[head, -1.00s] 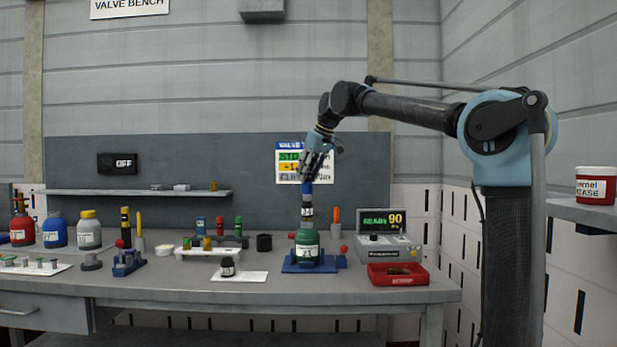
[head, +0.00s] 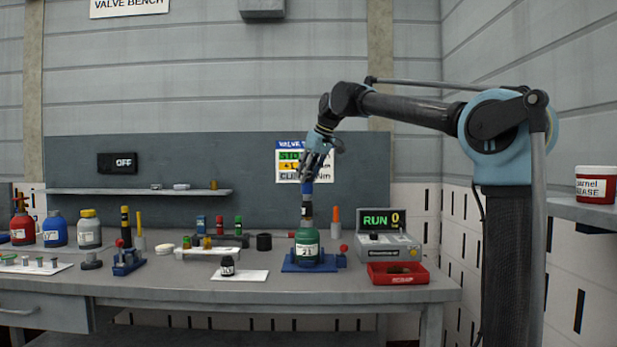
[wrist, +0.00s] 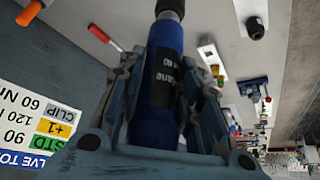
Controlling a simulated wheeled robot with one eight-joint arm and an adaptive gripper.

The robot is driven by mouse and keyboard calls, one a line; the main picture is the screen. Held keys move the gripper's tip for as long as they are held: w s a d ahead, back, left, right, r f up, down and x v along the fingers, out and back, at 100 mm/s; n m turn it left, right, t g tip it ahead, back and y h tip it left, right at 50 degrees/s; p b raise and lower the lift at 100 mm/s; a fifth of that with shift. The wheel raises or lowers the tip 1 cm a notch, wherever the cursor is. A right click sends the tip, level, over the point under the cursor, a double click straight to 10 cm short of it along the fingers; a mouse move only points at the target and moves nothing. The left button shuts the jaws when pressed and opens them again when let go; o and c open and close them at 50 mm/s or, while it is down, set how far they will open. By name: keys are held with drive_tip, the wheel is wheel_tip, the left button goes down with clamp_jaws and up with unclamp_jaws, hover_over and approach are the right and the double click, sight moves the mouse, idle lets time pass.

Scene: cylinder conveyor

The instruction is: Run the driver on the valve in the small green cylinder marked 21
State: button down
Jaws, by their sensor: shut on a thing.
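The small green cylinder (head: 307,249), with a white label that seems to read 21, stands upright in a blue clamp base (head: 300,268) on the bench. My gripper (head: 313,170) is above it, shut on a blue driver with a black band, which also shows in the wrist view (wrist: 156,125). The driver points straight down and its lower end meets the top of the cylinder. The valve itself is hidden under the driver. The controller (head: 388,247) to the right has a green display reading "RUN 0".
A red tray (head: 398,279) lies in front of the controller. Red, blue and grey cylinders (head: 55,232) stand at the far left. A wall chart (head: 290,165) hangs behind my gripper.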

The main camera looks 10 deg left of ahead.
drive_tip(key=shift+f, duration=0.55)
idle(2.4)
drive_tip(key=shift+r, duration=0.3)
idle(0.3)
drive_tip(key=shift+r, duration=2.95)
